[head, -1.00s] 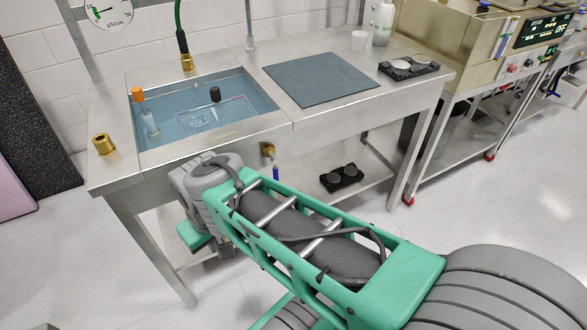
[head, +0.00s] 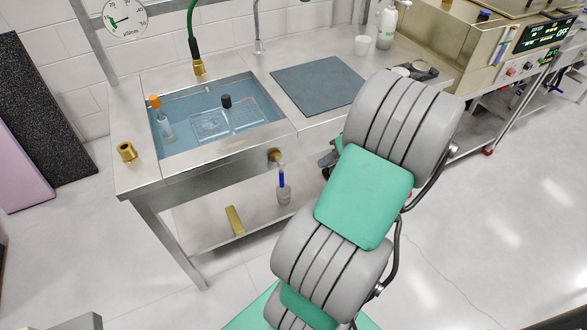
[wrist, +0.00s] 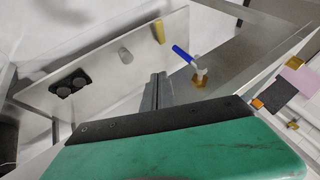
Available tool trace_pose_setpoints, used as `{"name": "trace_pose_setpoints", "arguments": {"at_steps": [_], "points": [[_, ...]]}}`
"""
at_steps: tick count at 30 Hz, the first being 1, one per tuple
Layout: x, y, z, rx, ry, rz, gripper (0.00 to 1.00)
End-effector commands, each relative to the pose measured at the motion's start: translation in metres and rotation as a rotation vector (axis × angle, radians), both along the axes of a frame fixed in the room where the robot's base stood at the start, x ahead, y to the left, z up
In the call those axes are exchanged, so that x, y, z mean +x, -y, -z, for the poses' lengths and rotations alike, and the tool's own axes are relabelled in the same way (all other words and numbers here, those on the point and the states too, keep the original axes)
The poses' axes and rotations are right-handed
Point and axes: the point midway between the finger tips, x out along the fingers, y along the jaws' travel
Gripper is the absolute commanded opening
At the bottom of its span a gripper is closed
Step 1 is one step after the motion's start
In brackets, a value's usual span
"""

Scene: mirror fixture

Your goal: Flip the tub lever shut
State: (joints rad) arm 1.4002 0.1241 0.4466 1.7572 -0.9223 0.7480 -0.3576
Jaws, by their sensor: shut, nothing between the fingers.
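The tub lever (head: 281,178) is a blue handle hanging down from a brass valve (head: 274,155) on the front of the sink tub (head: 188,151). In the wrist view the blue lever (wrist: 183,54) slants up and left from its brass fitting (wrist: 200,82). My gripper (wrist: 160,77) is shut and empty, its grey fingertips just left of the lever and apart from it in that picture. In the head view my gripper is mostly hidden behind my arm, right of the valve.
On the lower shelf stand a grey cup (head: 284,195), below the lever, and a brass bar (head: 235,220). A black holder (wrist: 73,86) is also on the shelf in the wrist view. A blue-grey mat (head: 315,85) lies on the counter. The floor in front is clear.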

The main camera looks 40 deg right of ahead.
Motion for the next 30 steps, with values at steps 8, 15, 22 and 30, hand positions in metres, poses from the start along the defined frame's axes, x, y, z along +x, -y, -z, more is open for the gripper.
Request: {"name": "trace_pose_setpoints", "arguments": {"at_steps": [8, 15, 22, 30], "points": [[0.000, 0.000, 0.001, 0.000, 0.001, 0.000, 0.00], [0.014, -0.008, 0.022, 0.003, -0.001, -0.001, 0.00], [0.041, -0.020, 0.063, 0.004, -0.001, -0.003, 0.00], [0.068, -0.049, 0.080, -0.001, -0.001, -0.002, 0.00]]}}
